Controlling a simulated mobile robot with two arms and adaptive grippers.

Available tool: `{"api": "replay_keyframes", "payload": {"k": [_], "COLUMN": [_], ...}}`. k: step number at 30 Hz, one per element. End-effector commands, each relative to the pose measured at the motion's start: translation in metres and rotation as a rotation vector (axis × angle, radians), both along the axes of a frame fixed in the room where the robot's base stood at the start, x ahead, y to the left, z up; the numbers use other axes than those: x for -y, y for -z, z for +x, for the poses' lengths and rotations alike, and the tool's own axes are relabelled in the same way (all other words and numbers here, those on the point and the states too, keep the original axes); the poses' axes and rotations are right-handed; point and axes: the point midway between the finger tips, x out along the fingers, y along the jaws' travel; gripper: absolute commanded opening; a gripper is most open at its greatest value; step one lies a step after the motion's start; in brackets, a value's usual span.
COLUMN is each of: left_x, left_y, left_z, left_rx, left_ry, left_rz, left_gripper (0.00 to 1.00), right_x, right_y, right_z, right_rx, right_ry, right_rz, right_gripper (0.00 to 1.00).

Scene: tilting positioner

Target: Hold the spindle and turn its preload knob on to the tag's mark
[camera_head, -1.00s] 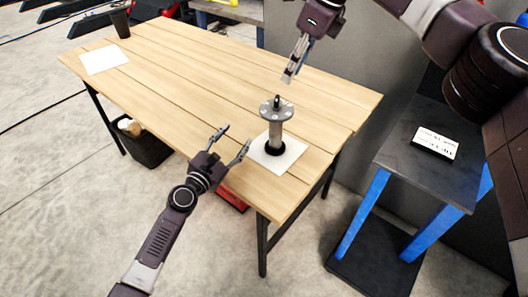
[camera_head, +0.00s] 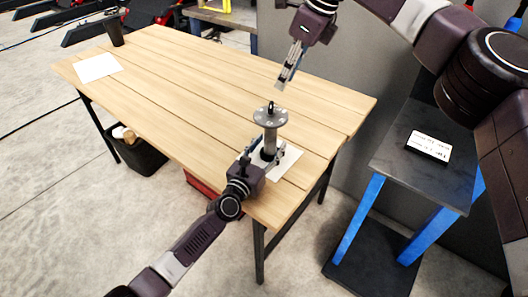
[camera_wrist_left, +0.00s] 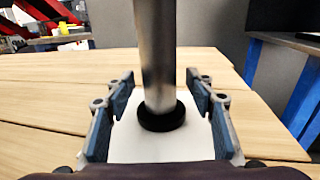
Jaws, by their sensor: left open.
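The spindle (camera_head: 270,138) is a grey metal post standing upright in a black base ring (camera_wrist_left: 162,116) on a white sheet. A round grey flange (camera_head: 270,117) with a small dark knob (camera_head: 270,105) tops it. My left gripper (camera_head: 264,151) is open, with one finger on each side of the lower post. The left wrist view shows the post between its fingers, with gaps on both sides. My right gripper (camera_head: 289,66) hangs above the knob, apart from it; its finger opening is unclear. The tag (camera_head: 428,146), a white card with black print, lies at the right; its text is unreadable.
The wooden table (camera_head: 190,95) is mostly clear. A white paper (camera_head: 98,67) and a dark cup (camera_head: 114,35) are at its far left. A black bin (camera_head: 140,152) stands below. A blue-legged stand (camera_head: 400,170) at the right bears the card.

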Motion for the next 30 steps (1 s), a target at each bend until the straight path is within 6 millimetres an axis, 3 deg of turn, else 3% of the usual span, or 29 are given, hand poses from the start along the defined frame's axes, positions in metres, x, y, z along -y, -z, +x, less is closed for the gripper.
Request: {"api": "replay_keyframes", "payload": {"k": [5,15,27,30], "left_x": [0.0042,0.0052,0.005,0.005], "left_y": [-0.0005,-0.0007,-0.0005,-0.0005], "left_z": [0.0107,0.0127,0.0125,0.0125], "left_rx": [0.002,0.001,0.001,0.001], "left_ry": [-0.001,-0.001,-0.001,-0.001], "left_rz": [0.001,0.0,0.0,0.0], "left_gripper": [0.5,0.5,0.06,0.0], "right_x": [-0.0001,-0.0001,0.0,-0.0001], "right_y": [0.0,-0.0001,0.0,0.0], "right_z": [-0.0001,0.0,0.0,0.0], "right_rx": [0.0,0.0,0.0,0.0], "right_ry": [0.0,0.0,0.0,0.0], "right_rz": [0.0,0.0,0.0,0.0], "right_gripper": [0.29,0.29,0.29,0.29]}}
